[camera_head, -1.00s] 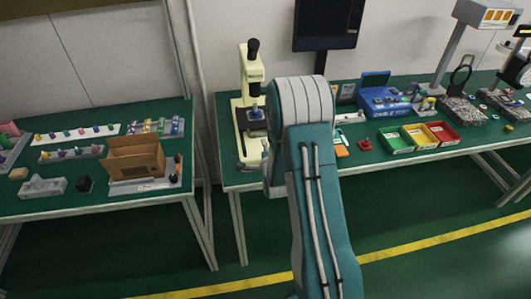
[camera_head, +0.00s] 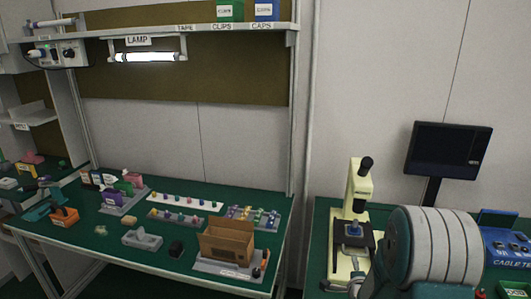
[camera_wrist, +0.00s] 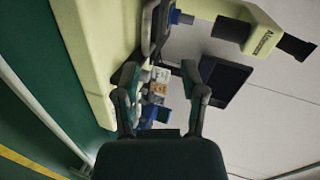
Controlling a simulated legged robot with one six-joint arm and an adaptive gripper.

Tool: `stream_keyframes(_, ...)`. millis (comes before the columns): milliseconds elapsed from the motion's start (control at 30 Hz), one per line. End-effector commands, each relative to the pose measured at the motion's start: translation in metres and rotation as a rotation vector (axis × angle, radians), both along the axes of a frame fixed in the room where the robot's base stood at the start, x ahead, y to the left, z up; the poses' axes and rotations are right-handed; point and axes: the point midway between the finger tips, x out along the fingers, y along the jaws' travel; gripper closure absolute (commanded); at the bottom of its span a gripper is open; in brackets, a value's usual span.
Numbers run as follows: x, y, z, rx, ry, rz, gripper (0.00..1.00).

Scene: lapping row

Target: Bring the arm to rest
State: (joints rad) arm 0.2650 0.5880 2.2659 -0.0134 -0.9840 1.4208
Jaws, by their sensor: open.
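My gripper (camera_wrist: 162,103) shows in the wrist view with its two fingers spread apart and nothing between them. In the head view my arm stands at the lower right, and the gripper itself is hidden there. The pale yellow microscope (camera_head: 342,238) stands on the right table, just left of my arm. In the wrist view the microscope (camera_wrist: 97,55) is large and close, beside and beyond the fingers. I cannot tell whether anything touches it.
A cardboard box (camera_head: 227,242) and several small parts sit on the left table (camera_head: 120,258). A dark monitor (camera_head: 447,150) stands behind my arm. A blue cable tester (camera_head: 507,246) is at the right edge. A shelf (camera_head: 200,30) with a lit lamp (camera_head: 147,57) hangs above the left table.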

Motion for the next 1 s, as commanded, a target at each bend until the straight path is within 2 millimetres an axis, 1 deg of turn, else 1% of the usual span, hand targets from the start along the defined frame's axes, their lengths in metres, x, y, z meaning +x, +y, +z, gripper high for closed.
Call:
stream_keyframes(33, 0.000, 0.007, 0.019, -0.044, 0.030, 0.027, 0.46)
stream_keyframes(100, -0.004, 0.016, 0.036, -0.105, 0.090, 0.068, 0.46)
stream_keyframes(267, -0.019, 0.037, 0.073, -0.245, 0.217, 0.169, 0.46)
stream_keyframes(400, -0.041, 0.056, 0.103, -0.364, 0.322, 0.269, 0.46)
stream_keyframes(467, -0.052, 0.064, 0.115, -0.414, 0.365, 0.316, 0.46)
stream_keyframes(567, -0.074, 0.077, 0.134, -0.499, 0.434, 0.398, 0.46)
stream_keyframes(700, -0.110, 0.094, 0.157, -0.613, 0.523, 0.522, 0.46)
stream_keyframes(767, -0.128, 0.101, 0.166, -0.662, 0.558, 0.578, 0.46)
stream_keyframes(967, -0.192, 0.121, 0.189, -0.820, 0.666, 0.779, 0.46)
stream_keyframes(1000, -0.205, 0.125, 0.193, -0.850, 0.683, 0.821, 0.46)
